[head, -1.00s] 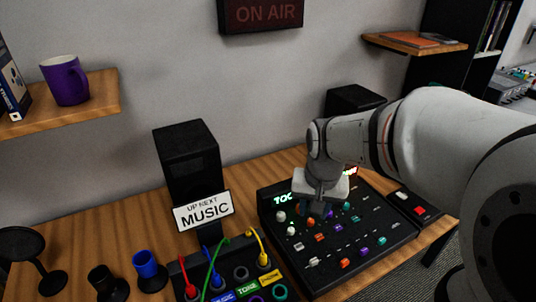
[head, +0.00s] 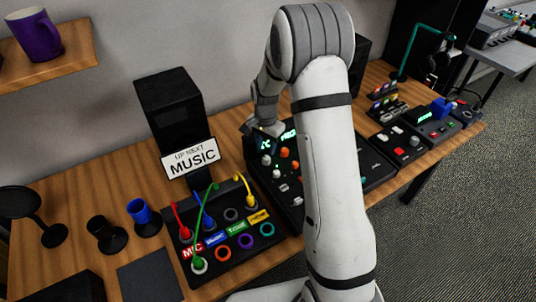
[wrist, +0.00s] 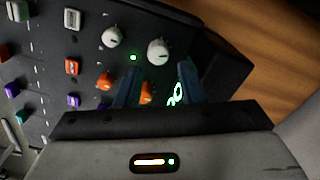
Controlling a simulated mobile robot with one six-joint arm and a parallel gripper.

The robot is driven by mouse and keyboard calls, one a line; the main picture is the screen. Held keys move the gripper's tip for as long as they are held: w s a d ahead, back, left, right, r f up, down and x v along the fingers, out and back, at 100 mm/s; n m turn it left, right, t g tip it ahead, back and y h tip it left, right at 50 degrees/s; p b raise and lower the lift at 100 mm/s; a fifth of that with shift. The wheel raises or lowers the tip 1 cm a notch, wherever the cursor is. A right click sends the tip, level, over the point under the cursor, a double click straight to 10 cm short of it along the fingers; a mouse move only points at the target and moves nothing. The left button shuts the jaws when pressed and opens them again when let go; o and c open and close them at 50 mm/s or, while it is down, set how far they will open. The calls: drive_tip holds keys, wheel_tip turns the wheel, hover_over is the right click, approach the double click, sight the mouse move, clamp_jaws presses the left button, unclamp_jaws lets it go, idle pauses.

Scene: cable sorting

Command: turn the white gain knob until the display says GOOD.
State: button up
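The black mixer (head: 258,172) stands on the wooden table, partly hidden by my arm. Two white knobs show on it in the wrist view, one larger (wrist: 158,52) and one beside it (wrist: 112,37). They also show in the head view, the upper one (head: 266,160) near the display (head: 289,134). I cannot tell which is the gain knob. My gripper (wrist: 157,70) is open and empty. The larger white knob lies just beyond the gap between its fingertips. The display has green lettering, partly covered by my gripper, and its full message cannot be read.
Orange knobs (wrist: 105,81) sit close to my fingers. Small control boxes (head: 398,145) stand right of my arm.

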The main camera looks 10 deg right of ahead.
sight(266, 157)
wheel_tip(266, 157, down, 5)
drive_tip(key=shift+f, duration=0.2)
drive_tip(key=c, duration=0.7)
drive_tip(key=shift+f+n+b, duration=0.1)
drive_tip(key=shift+n+b, duration=0.5)
drive_tip(key=shift+n, duration=0.6)
drive_tip(key=shift+r+n+b, duration=0.2)
drive_tip(key=shift+n+b, duration=0.2)
drive_tip(key=shift+n, duration=0.8)
